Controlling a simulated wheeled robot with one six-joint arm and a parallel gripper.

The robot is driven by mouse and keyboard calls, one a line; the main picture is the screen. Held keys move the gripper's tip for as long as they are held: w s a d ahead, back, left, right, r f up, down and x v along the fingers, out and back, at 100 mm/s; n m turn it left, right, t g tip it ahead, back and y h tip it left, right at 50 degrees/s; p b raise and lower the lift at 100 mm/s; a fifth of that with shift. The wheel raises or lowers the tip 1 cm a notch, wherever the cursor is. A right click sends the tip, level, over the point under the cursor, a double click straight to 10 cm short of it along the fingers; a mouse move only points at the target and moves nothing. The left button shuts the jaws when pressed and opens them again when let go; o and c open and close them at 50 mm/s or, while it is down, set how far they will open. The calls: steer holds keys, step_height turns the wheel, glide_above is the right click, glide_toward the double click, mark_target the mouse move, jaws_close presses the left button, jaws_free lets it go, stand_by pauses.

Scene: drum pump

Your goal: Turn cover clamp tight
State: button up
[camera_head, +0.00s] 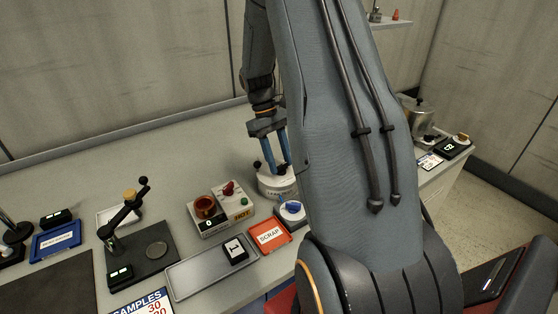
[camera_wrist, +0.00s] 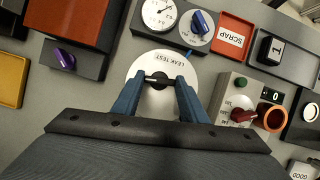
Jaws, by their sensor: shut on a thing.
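The cover clamp (camera_wrist: 158,82) is a short black crossbar with a dark round hub, on the middle of a white round cover marked LEAK TEST (camera_wrist: 142,65). In the wrist view my gripper (camera_wrist: 157,79) has its two blue fingers on either side of the clamp, shut on its bar. The fingers hide part of the cover's lower sides. In the head view my gripper (camera_head: 278,167) reaches down onto the white leak test pot (camera_head: 272,187). A dark knob shows beside its left finger, and my arm hides the area to the right.
A heater unit (camera_head: 238,216) with a red knob and copper-coloured cup stands left of the pot. A blue-knobbed gauge unit (camera_wrist: 200,24) and the red SCRAP tray (camera_wrist: 235,38) are close by. A purple-knobbed box (camera_wrist: 63,58) lies on the other side. Bench behind the heater is clear.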

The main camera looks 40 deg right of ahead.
steer(key=shift+m+y, duration=0.3)
steer(key=shift+m, duration=0.5)
steer(key=o, duration=1)
steer(key=shift+o, duration=0.2)
steer(key=b+v, duration=0.2)
steer(key=v, duration=0.5)
steer(key=shift+r+b, duration=0.3)
steer(key=shift+r, duration=0.05)
steer(key=shift+w, duration=0.15)
